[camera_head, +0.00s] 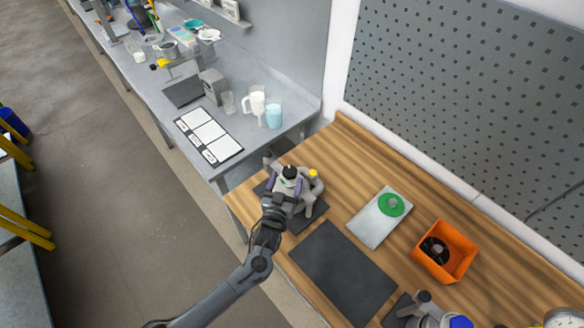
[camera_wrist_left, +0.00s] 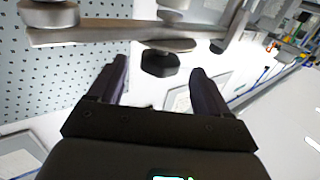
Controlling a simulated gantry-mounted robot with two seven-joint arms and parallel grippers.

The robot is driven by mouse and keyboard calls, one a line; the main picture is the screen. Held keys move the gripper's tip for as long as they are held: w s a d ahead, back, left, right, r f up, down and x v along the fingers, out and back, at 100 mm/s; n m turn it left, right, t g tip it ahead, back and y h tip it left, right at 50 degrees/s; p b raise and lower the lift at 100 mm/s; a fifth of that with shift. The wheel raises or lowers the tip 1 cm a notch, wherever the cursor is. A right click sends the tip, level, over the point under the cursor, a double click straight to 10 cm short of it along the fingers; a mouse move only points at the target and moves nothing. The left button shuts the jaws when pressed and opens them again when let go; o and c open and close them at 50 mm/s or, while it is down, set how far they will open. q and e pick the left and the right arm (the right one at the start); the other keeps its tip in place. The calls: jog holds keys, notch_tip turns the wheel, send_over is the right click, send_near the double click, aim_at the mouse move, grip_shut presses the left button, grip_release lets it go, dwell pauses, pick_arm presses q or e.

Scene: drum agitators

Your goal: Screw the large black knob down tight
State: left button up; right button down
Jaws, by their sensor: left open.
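A grey clamp-like device (camera_head: 311,191) with a yellow cap stands on a dark mat at the left end of the wooden bench. A black knob (camera_head: 289,171) shows at its top. In the left wrist view a large black faceted knob (camera_wrist_left: 160,63) hangs under a grey metal arm (camera_wrist_left: 110,35). My left gripper (camera_head: 284,183) is at the device, its fingers open on either side. In the left wrist view the open fingertips (camera_wrist_left: 158,72) flank the knob, with visible gaps on both sides. My right gripper is not in view.
On the wooden bench (camera_head: 365,165) are a dark flat mat (camera_head: 343,276), a pale tray (camera_head: 368,226) with a green disc, and an orange bin (camera_head: 462,262) holding a black part. A second grey device (camera_head: 426,309) stands at the bottom right. A perforated panel (camera_head: 470,90) rises behind.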

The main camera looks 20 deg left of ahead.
aim_at(292, 167)
pick_arm(q)
jog(key=shift+w+a, duration=0.15)
jog(key=shift+w, duration=1.35)
jog(key=shift+w+a, duration=0.1)
jog(key=shift+w, duration=1.4)
jog(key=c, duration=1)
